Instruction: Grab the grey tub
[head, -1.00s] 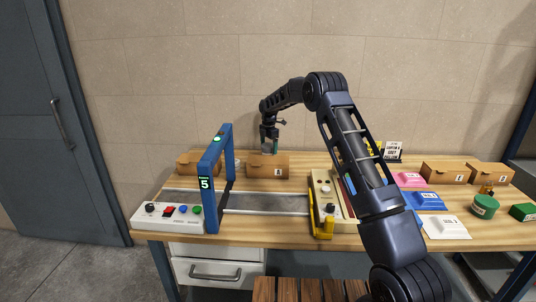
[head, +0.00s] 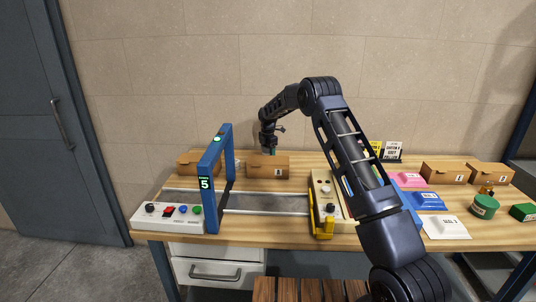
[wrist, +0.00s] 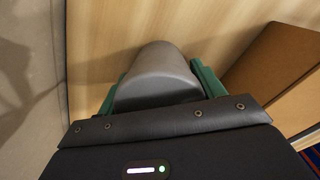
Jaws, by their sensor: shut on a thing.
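The grey tub (wrist: 160,70) is between the two green fingers of my gripper (wrist: 161,82) in the wrist view. The fingers are shut on its sides. Its rounded far side sticks out past them over the wooden table. In the head view my gripper (head: 269,152) is low at the back of the table, behind the brown box (head: 267,172). The tub cannot be made out in that view.
A brown box side (wrist: 276,70) stands close to the right of my gripper in the wrist view. A blue arch (head: 214,175) stands over the grey belt (head: 262,204). A control panel (head: 328,196) is right of the belt. The wall is close behind.

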